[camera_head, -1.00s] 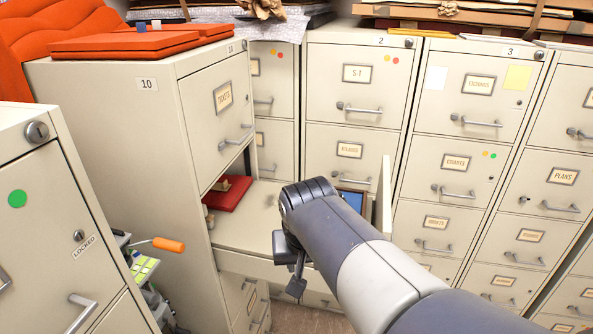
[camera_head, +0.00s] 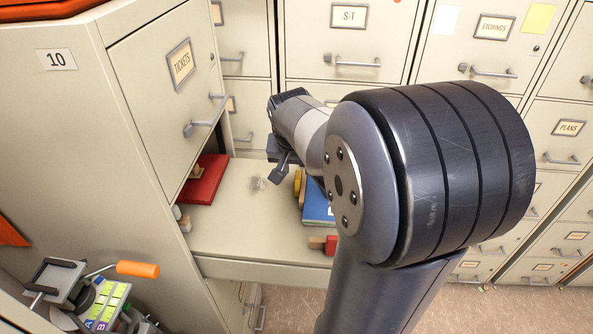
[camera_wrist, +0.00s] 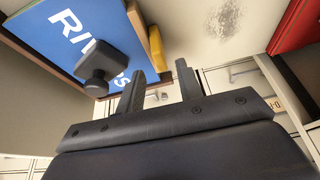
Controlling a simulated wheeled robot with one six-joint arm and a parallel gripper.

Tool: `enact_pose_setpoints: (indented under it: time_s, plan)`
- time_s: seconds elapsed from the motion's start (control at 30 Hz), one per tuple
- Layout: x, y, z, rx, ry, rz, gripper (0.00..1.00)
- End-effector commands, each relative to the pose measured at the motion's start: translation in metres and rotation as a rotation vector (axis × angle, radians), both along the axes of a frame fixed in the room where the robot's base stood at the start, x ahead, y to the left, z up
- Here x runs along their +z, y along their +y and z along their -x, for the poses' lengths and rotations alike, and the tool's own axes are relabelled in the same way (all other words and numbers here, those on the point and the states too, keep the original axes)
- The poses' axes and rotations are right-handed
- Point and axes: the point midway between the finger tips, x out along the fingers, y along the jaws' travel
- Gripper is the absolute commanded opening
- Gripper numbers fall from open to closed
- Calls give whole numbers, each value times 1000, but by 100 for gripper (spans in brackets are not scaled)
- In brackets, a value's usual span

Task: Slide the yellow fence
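The yellow fence (camera_head: 298,184) appears as a small upright yellow piece in the open drawer (camera_head: 235,222), beside a blue panel (camera_head: 318,207). Only part of it shows; my arm covers the area to its right. In the wrist view the yellow piece (camera_wrist: 156,44) stands at the edge of the blue panel (camera_wrist: 78,32), next to a wooden edge. My gripper (camera_wrist: 160,88) has its two dark fingers apart with nothing between them. In the head view my gripper (camera_head: 281,165) is over the drawer, near the yellow piece; contact cannot be told.
A red folder (camera_head: 204,180) lies at the drawer's left, with small wooden pieces. A red block (camera_head: 331,245) is near the drawer front. Cabinet 10 (camera_head: 70,130) stands left of the drawer, more cabinets behind. A device with an orange handle (camera_head: 137,268) is lower left. The drawer's middle is clear.

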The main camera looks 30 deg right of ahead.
Motion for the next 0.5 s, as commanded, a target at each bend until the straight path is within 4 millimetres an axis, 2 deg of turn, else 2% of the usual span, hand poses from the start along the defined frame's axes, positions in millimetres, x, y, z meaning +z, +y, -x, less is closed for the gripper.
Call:
enact_pose_setpoints:
  time_s: [0.03, 0.2, 0.5]
  plan:
    - [-9, -2, -2, -1, 5, -1, 35]
    - [-29, -7, -10, 1, 2, 1, 35]
    - [-39, -9, -13, 1, -1, 1, 35]
